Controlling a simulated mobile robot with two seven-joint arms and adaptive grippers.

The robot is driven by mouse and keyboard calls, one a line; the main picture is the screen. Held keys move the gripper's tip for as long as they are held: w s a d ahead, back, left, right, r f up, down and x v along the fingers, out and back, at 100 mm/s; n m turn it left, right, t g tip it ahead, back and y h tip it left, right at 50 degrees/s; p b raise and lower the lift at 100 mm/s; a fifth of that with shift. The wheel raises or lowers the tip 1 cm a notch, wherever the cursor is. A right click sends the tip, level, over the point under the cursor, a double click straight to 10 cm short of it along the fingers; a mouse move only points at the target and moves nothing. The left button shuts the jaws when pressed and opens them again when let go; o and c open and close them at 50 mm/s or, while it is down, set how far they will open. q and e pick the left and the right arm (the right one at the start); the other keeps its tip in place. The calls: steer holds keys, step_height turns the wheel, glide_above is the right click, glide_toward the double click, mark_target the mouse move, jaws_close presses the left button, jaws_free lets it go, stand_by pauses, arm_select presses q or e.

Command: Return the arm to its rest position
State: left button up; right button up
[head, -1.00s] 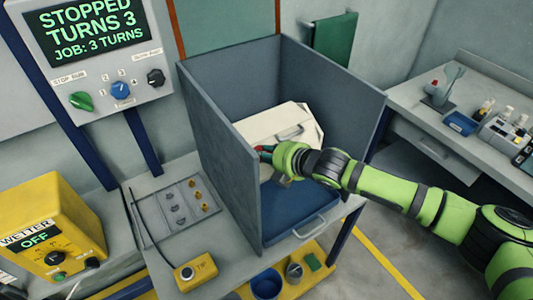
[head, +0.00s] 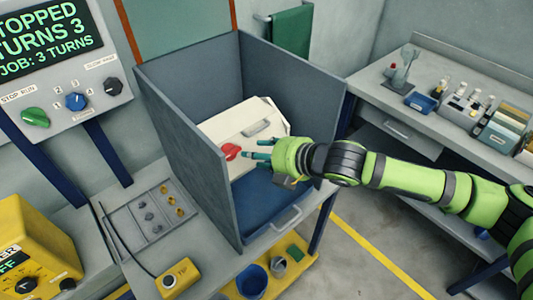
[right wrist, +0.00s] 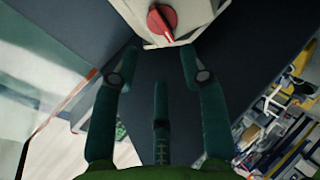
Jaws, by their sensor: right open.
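My right gripper (head: 258,155) is at the open front of a grey three-sided booth (head: 188,165). Its fingers are spread and empty in the right wrist view (right wrist: 152,75). A red knob (head: 230,151) on a cream box (head: 225,125) inside the booth lies just left of the fingertips, apart from them. The red knob also shows beyond the fingers in the right wrist view (right wrist: 162,20). My right arm reaches in from the right side of the head view. My left gripper is not in view.
A blue tray (head: 262,205) with a handle lies in the booth below the gripper. A control panel reading STOPPED (head: 50,45) stands at the left. A side bench (head: 440,75) with bottles is at the right. Clear floor (head: 365,235) shows below my arm.

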steer(key=shift+v, duration=1.1)
steer(key=shift+a, duration=0.1)
